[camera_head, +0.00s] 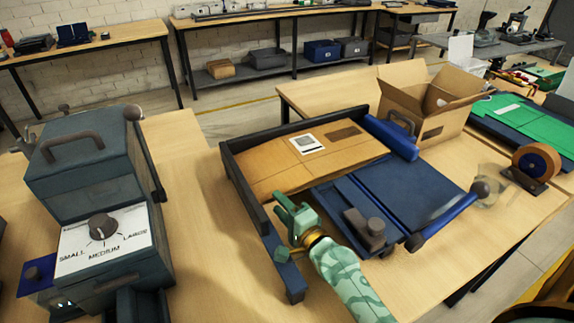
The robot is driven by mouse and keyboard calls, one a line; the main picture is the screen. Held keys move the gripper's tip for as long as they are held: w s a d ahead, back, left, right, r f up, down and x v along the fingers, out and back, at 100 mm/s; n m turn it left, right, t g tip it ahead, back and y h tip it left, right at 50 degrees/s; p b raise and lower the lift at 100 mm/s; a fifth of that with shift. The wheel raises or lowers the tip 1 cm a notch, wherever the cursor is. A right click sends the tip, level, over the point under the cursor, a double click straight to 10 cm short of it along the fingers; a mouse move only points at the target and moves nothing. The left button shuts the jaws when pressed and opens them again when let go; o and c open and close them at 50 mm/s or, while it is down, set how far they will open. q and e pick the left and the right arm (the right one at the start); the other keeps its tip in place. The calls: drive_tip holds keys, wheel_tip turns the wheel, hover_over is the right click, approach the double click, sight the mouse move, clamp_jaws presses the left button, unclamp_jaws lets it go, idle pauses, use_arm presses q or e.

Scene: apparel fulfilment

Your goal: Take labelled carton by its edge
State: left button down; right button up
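The labelled carton (280,170) is a flat brown box with a white printed label (307,143) and a dark patch on top. It lies in a dark-railed blue fixture (405,188), against the fixture's back and left rails. My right gripper (284,228) is green, at the end of a camouflage-patterned arm coming up from the bottom. It is just in front of the carton's near left corner, over the left rail. Its fingers look spread, with nothing seen between them. Whether it touches the carton or rail is unclear. My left gripper is not in view.
An open cardboard box (433,103) stands behind the fixture. A tape roll (536,163) is at the right. A grey machine with a size dial (103,228) stands at the left. Bare table lies between machine and fixture.

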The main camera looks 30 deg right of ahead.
sight(270, 194)
drive_tip(key=w, duration=0.4)
drive_tip(key=shift+w+a+r, duration=0.15)
drive_tip(key=shift+w+a, duration=0.15)
drive_tip(key=shift+a, duration=0.05)
drive_tip(key=c, duration=0.8)
